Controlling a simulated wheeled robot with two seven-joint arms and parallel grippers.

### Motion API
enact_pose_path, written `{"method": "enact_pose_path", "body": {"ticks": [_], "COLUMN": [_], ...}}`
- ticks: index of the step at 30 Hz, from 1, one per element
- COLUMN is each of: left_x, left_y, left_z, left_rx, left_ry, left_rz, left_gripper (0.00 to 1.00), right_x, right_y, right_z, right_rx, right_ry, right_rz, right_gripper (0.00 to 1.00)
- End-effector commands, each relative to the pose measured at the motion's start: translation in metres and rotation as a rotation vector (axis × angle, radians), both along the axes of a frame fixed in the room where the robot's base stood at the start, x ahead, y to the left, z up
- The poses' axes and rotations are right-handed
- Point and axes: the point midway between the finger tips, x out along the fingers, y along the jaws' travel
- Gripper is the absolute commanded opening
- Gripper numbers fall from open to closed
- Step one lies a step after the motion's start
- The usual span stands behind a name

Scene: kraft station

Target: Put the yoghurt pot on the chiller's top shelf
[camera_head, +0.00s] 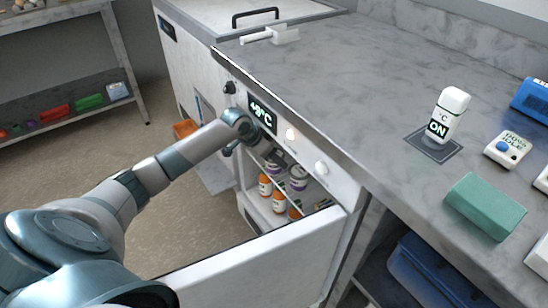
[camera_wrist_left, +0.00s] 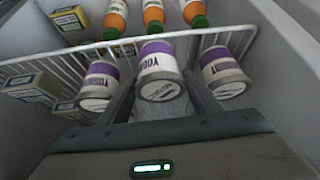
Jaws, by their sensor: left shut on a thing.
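The yoghurt pot (camera_wrist_left: 158,62), white with a purple band, sits between the two fingers of my left gripper (camera_wrist_left: 161,88) in the left wrist view. The gripper is shut on it. The pot is at the wire top shelf (camera_wrist_left: 238,38) of the chiller, between two similar pots, one on the left (camera_wrist_left: 100,82) and one on the right (camera_wrist_left: 222,70). I cannot tell whether its base touches the shelf. In the head view my left arm reaches into the open chiller (camera_head: 318,168), and its fingers are hidden there. My right gripper is not in view.
The chiller door (camera_head: 265,262) stands open towards me. Orange bottles (camera_wrist_left: 153,14) stand in the chiller beyond the wire shelf edge. The counter (camera_head: 350,85) above holds a green block (camera_head: 485,205).

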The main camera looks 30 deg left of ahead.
Motion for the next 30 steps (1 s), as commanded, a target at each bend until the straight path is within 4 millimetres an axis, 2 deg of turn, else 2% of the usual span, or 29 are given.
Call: {"method": "enact_pose_path", "body": {"ticks": [10, 11, 12, 13, 23, 30], "left_x": [0.000, 0.000, 0.000, 0.000, 0.000, -0.006], "left_y": [0.000, 0.000, 0.000, 0.000, 0.000, 0.003], "left_z": [-0.002, -0.003, -0.003, -0.003, -0.002, 0.011], "left_rx": [0.000, 0.001, 0.001, 0.001, 0.001, 0.002], "left_ry": [0.000, 0.001, 0.000, 0.000, 0.000, -0.001], "left_rz": [0.000, -0.001, -0.001, -0.001, -0.001, -0.002], "left_gripper": [0.31, 0.62, 0.72, 0.76, 0.76, 0.76], "right_x": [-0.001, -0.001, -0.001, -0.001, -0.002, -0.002], "right_y": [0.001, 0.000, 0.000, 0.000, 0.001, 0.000], "right_z": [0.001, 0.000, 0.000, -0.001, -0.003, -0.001], "right_rx": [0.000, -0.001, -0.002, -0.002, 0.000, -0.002], "right_ry": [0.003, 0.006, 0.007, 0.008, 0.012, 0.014], "right_rz": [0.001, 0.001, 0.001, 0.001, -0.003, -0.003], "right_gripper": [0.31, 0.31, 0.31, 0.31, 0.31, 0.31]}}
